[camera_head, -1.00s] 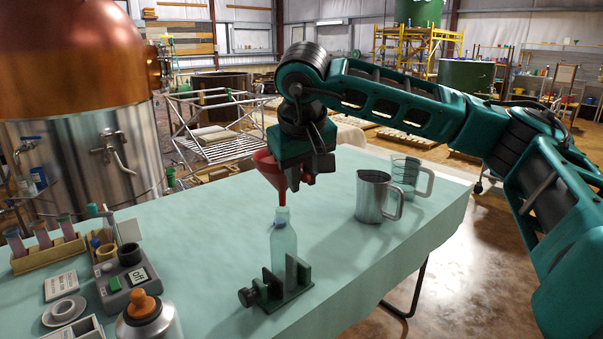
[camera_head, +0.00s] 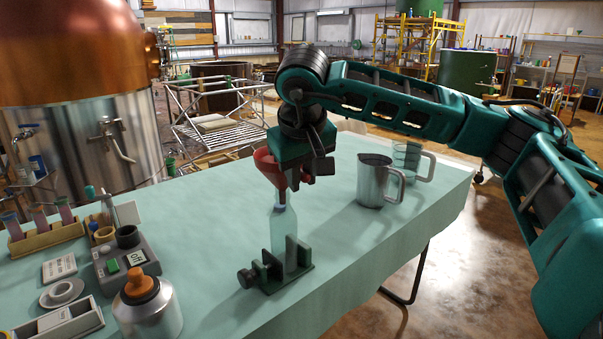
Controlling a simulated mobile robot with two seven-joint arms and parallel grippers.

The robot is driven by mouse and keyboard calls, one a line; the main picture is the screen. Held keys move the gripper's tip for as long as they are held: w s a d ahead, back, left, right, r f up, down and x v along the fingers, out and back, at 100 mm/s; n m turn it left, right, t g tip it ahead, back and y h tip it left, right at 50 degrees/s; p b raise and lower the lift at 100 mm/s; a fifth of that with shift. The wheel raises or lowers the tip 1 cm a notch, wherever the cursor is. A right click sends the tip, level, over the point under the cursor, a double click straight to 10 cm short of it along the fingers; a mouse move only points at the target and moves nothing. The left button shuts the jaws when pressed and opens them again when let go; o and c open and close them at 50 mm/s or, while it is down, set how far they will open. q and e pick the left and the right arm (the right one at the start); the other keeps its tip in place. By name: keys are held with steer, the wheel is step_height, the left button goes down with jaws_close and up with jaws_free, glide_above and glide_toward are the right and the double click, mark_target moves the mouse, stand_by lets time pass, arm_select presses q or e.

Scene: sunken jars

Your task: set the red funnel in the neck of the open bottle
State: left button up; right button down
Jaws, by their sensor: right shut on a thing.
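The bottle stands upright on the table in a dark green clamp-like holder (camera_head: 270,277). The gripper hides part of the funnel's right side. My left gripper is not in view.
A metal pitcher (camera_head: 373,182) and a clear measuring jug (camera_head: 408,160) stand right of the bottle. At left are a tube rack (camera_head: 45,240), a stirrer-like device (camera_head: 125,265) and an orange-stoppered flask (camera_head: 147,308). The pale green tabletop (camera_head: 215,270) is clear left of the bottle.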

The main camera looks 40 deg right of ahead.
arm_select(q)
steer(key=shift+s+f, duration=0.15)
arm_select(e)
steer(key=shift+f, duration=0.1)
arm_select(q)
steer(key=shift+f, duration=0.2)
arm_select(e)
steer(key=shift+s+f, duration=0.1)
steer(key=shift+f, duration=0.45)
stand_by(0.3)
steer(key=c, duration=0.9)
jaws_free()
steer(key=shift+r, duration=0.1)
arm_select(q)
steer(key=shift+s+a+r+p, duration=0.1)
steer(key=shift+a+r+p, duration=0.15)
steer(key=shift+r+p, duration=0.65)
arm_select(e)
steer(key=v, duration=1.2)
steer(key=shift+r, duration=0.4)
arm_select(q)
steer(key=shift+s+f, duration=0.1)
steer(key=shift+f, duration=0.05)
arm_select(e)
steer(key=shift+a, duration=0.1)
